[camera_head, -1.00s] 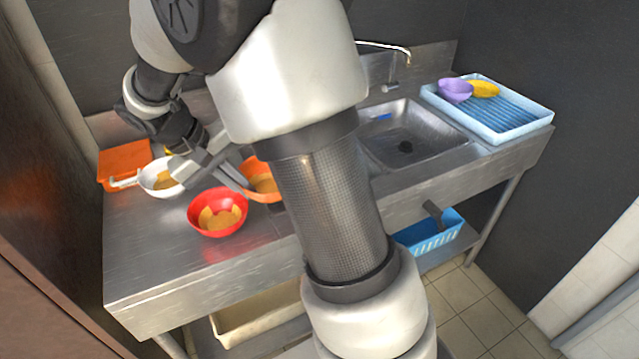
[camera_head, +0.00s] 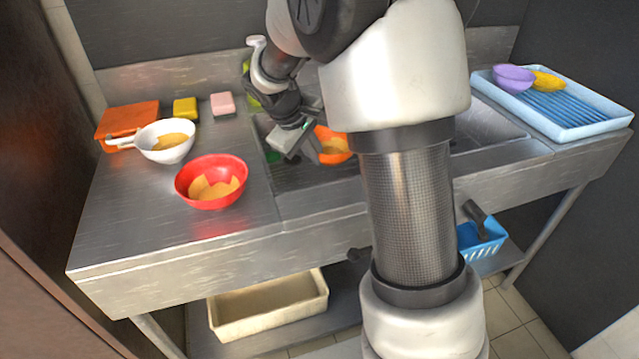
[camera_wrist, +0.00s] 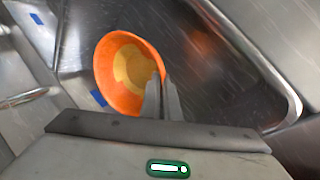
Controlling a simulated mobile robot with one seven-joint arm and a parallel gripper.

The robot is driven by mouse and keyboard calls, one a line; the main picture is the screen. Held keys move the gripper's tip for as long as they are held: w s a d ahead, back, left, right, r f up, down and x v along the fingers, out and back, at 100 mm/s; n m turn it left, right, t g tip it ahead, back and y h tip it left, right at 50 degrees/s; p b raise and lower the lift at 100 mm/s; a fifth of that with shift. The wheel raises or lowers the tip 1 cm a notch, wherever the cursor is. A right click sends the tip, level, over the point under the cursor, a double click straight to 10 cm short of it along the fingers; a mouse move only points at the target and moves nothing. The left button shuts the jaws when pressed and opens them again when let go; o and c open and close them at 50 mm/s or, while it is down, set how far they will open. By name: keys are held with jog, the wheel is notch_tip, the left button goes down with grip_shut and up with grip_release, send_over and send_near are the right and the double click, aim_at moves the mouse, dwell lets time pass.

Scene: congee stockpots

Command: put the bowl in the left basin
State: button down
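An orange bowl (camera_head: 336,157) with a tan patch inside is held at its rim by my gripper (camera_head: 316,146). In the wrist view the two fingers (camera_wrist: 163,98) close on the right side of the bowl's rim (camera_wrist: 108,88), and the bowl is tilted. The bowl is over the left basin (camera_head: 295,178), whose metal walls surround it in the wrist view. Whether it touches the basin floor cannot be told. My arm hides part of the basin and the right edge of the bowl.
A red bowl (camera_head: 212,168) and a white handled bowl (camera_head: 167,153) stand on the counter at left, near an orange board (camera_head: 127,117), a yellow sponge (camera_head: 185,108) and a pink sponge (camera_head: 222,103). A blue drying tray (camera_head: 590,122) holds purple (camera_head: 513,78) and yellow bowls (camera_head: 547,82).

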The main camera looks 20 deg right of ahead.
notch_tip(320, 180, down, 7)
jog(key=shift+f+b, duration=0.1)
jog(key=shift+b, duration=0.85)
jog(key=shift+f, duration=0.15)
jog(key=c, duration=2)
grip_release()
